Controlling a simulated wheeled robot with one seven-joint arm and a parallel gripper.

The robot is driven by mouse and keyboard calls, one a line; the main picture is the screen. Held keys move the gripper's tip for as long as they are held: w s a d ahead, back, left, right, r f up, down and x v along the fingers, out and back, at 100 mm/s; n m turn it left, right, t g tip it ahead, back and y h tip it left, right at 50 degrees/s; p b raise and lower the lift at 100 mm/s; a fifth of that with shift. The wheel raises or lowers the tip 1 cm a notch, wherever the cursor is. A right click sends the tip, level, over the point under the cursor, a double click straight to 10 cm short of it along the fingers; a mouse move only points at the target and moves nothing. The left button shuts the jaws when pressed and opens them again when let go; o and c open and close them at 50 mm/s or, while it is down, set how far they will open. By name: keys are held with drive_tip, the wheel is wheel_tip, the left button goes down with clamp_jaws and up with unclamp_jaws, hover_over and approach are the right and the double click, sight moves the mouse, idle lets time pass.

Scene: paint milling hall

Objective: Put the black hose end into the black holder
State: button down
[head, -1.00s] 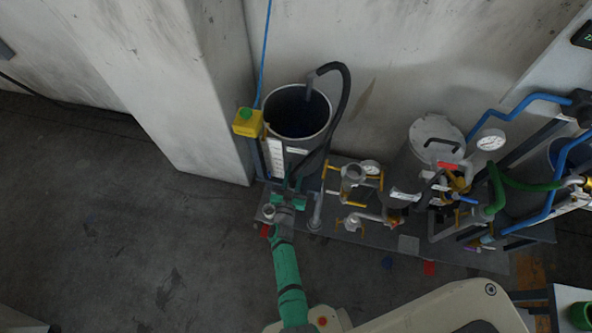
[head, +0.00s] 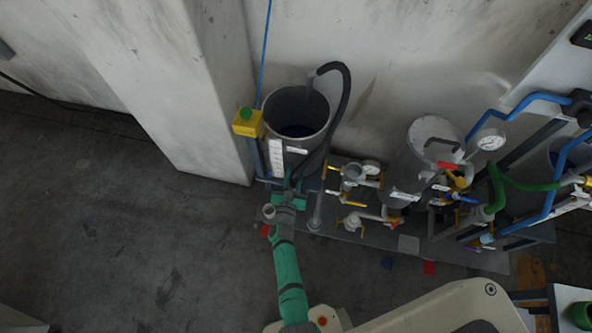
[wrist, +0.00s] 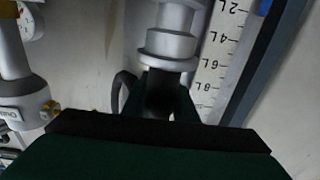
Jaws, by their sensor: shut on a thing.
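The black hose (head: 345,103) arches out of the open grey drum (head: 324,131) and runs down its right side towards my gripper. My gripper (head: 292,190) is in front of the drum's lower wall, at the end of my green arm. In the wrist view my gripper (wrist: 161,88) is shut on the black hose end, just below a grey metal fitting (wrist: 172,46). The fingers hide much of the held part. I cannot make out the black holder clearly in either view.
A white litre scale (wrist: 215,55) is close on the right in the wrist view. A yellow box (head: 247,123) hangs left of the drum. Valves and a gauge (head: 490,141) crowd the skid to the right. The floor (head: 130,230) at left is clear.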

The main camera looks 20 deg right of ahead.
drive_tip(key=shift+f, duration=2.7)
idle(0.4)
drive_tip(key=c, duration=1.3)
unclamp_jaws()
drive_tip(key=shift+c, duration=0.2)
drive_tip(key=shift+f, duration=0.1)
drive_tip(key=v, duration=1.1)
